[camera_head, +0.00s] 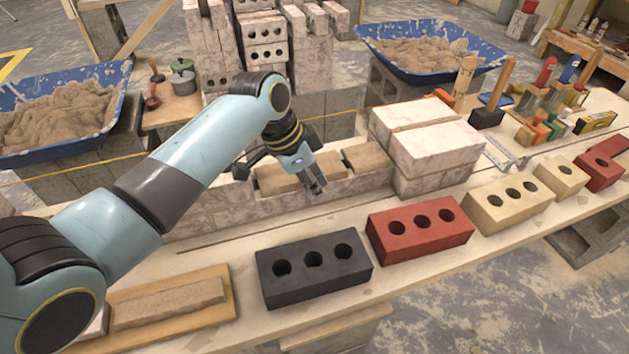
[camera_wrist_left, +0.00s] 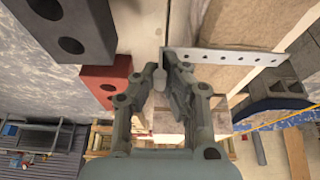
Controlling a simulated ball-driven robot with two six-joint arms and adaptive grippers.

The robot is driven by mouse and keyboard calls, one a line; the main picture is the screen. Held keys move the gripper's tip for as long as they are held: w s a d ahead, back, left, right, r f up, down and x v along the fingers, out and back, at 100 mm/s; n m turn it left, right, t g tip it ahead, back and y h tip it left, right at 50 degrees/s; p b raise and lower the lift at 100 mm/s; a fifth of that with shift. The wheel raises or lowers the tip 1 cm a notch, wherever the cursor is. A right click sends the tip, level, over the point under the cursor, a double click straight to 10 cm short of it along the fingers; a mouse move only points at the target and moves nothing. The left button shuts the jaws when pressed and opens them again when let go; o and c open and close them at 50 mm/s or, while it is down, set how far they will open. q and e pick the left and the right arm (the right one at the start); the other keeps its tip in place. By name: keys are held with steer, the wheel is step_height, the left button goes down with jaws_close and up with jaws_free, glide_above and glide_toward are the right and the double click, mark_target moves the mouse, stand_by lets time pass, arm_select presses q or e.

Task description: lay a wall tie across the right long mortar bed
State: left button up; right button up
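The wall tie (camera_wrist_left: 235,57) is a pale metal strip with a row of holes. In the left wrist view it runs right from my left gripper (camera_wrist_left: 168,72), across the tan mortar. The fingertips are close together around its near end. In the head view my left gripper (camera_head: 318,188) is over the front edge of the low wall and hides the tie. The left long mortar bed (camera_head: 278,181) and the right long mortar bed (camera_head: 367,157) lie on the wall top. I cannot tell whether the tie touches the mortar. My right gripper is not in view.
White blocks (camera_head: 433,158) are stacked right of the beds. A black brick (camera_head: 313,292) and a red brick (camera_head: 420,243) stand in front. Blue mortar tubs (camera_head: 80,75) (camera_head: 478,48) stand behind. A board (camera_head: 222,308) lies front left. A yellow line runs behind the wall.

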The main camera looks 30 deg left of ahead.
arm_select(q)
steer(key=o, duration=0.5)
steer(key=v, duration=1.2)
